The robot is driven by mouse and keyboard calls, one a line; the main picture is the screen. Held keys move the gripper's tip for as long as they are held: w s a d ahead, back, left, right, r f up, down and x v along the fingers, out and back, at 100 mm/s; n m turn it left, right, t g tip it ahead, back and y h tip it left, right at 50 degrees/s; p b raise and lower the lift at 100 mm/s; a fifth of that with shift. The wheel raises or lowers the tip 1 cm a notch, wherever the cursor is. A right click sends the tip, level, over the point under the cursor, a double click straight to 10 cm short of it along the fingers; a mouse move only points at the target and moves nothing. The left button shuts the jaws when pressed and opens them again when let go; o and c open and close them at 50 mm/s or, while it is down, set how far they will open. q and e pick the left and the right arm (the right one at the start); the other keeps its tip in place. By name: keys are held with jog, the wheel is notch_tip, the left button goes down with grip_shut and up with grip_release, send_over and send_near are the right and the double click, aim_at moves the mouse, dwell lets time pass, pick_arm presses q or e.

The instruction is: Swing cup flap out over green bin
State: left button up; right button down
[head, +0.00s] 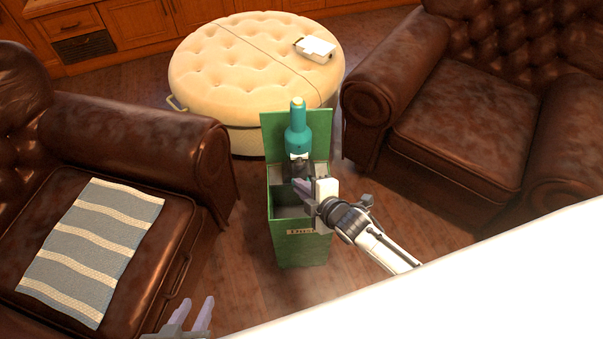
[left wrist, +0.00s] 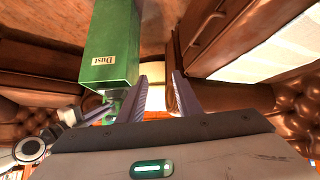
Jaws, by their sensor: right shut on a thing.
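The green bin (head: 300,248) stands upright on the floor between the armchairs, with a raised back panel and an open top. Its side, with a label reading "Dust", shows in the left wrist view (left wrist: 112,40). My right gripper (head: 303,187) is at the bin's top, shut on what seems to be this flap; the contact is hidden. My left gripper (head: 203,314) is open and empty, low and left of the bin.
A round cream ottoman (head: 225,70) with a white object (head: 316,48) on it is behind the bin. Brown leather armchairs stand at left (head: 160,140) and right (head: 455,130). A striped cloth (head: 92,245) lies on the left seat. A white surface covers the lower right.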

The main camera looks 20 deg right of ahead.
jog(key=shift+w+r+m+g+y+p, duration=0.2)
jog(key=shift+r+m+g+p, duration=0.15)
jog(key=shift+r+g+p, duration=0.95)
jog(key=shift+w+r+m+g+y+p, duration=0.3)
jog(key=shift+r+g+p, duration=0.45)
jog(key=shift+g+p, duration=0.95)
jog(key=shift+s, duration=0.1)
jog(key=c, duration=1.9)
grip_release()
jog(key=shift+o, duration=0.2)
jog(key=shift+r+p, duration=0.1)
jog(key=shift+p, duration=0.2)
